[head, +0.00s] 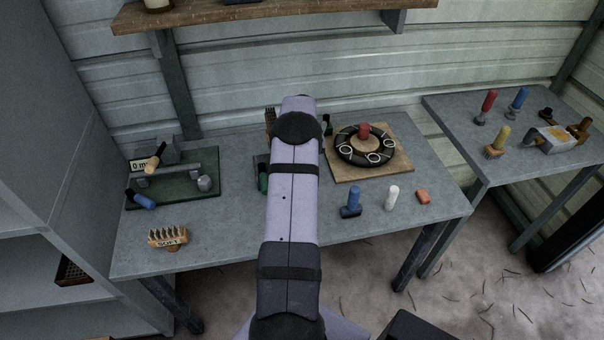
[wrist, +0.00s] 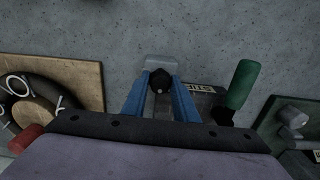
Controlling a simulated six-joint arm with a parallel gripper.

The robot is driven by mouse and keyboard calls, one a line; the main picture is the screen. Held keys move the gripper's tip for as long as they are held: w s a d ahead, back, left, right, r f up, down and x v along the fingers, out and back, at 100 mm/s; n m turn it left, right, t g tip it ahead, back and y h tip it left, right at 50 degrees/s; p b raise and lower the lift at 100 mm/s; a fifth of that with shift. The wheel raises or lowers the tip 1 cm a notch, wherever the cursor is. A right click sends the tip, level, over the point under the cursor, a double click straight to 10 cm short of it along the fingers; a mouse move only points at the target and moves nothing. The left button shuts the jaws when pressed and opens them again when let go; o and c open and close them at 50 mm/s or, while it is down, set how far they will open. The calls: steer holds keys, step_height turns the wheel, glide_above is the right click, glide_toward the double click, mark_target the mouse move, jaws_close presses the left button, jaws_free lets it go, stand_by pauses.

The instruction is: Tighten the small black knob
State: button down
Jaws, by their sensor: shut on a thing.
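The small black knob (wrist: 161,79) shows in the wrist view, at the top of a pale grey block (wrist: 160,63). My gripper (wrist: 160,84) has its two blue fingers on either side of the knob and is shut on it. The fingers hide the lower part of the block. In the head view my arm hides the gripper and the knob. I cannot tell how tight the knob is.
A green handle (wrist: 241,85) stands close to the right finger in the wrist view, beside a labelled dark block. A wooden board (head: 371,170) with a black ring (head: 345,154) lies nearby. A blue-handled tool (head: 351,202) and a white one (head: 392,197) stand on the bench.

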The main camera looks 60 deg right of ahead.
steer(key=shift+a+f, duration=0.1)
steer(key=shift+f, duration=0.1)
steer(key=c, duration=1.6)
jaws_free()
steer(key=n, duration=0.6)
steer(key=shift+r, duration=0.15)
steer(key=n, duration=0.6)
